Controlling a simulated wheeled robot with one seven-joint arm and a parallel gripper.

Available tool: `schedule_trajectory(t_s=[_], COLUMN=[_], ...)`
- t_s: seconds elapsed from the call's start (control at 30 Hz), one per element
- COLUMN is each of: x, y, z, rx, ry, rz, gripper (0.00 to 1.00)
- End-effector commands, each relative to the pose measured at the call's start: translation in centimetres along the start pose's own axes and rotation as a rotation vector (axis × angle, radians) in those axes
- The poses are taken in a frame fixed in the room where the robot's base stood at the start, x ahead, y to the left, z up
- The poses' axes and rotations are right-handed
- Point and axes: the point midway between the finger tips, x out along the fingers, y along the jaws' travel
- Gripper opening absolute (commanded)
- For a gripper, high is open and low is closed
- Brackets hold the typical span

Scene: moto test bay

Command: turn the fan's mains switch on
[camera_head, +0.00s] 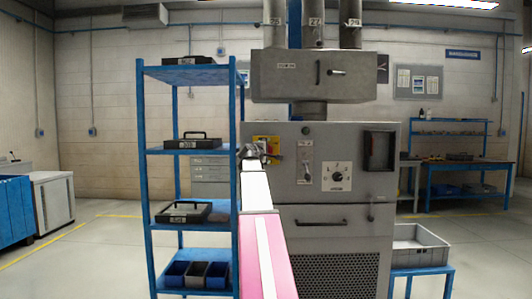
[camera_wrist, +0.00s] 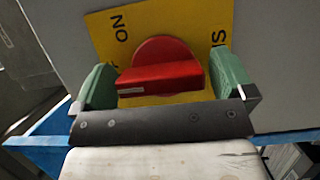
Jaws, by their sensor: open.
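The mains switch is a red rotary knob with a raised bar grip (camera_wrist: 160,76) on a yellow plate (camera_wrist: 105,30). The plate bears the letters ON and other partly cut-off lettering. In the wrist view the bar lies nearly across the picture, slightly tilted. My gripper (camera_wrist: 165,80) is open, one green finger on each side of the bar's ends; I cannot tell whether they touch it. In the head view the yellow plate (camera_head: 260,139) is on the upper left front of the grey fan cabinet (camera_head: 350,222), and my gripper (camera_head: 251,152) partly covers the switch.
A blue shelf rack (camera_head: 142,180) with black cases and bins stands close to the left of the cabinet. A panel with a black dial (camera_head: 336,177) and a lever plate (camera_head: 306,170) are right of the switch. A grey crate (camera_head: 420,257) stands on a blue stand at right.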

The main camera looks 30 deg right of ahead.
Motion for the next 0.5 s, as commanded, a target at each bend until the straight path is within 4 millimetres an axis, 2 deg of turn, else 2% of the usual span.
schedule_trajectory(t_s=[0.2,0.23,0.3,0.37,0.5], x=[0.05,0.05,0.05,0.04,0.04], y=[-0.01,-0.01,-0.01,-0.01,-0.01], z=[0.01,0.02,0.02,0.02,0.02], rx=[0.000,0.000,0.000,0.000,0.001], ry=[0.000,0.000,0.000,0.000,0.000], rz=[0.000,0.000,0.000,0.000,0.000], gripper=[1.00,0.97,0.74,0.56,0.56])
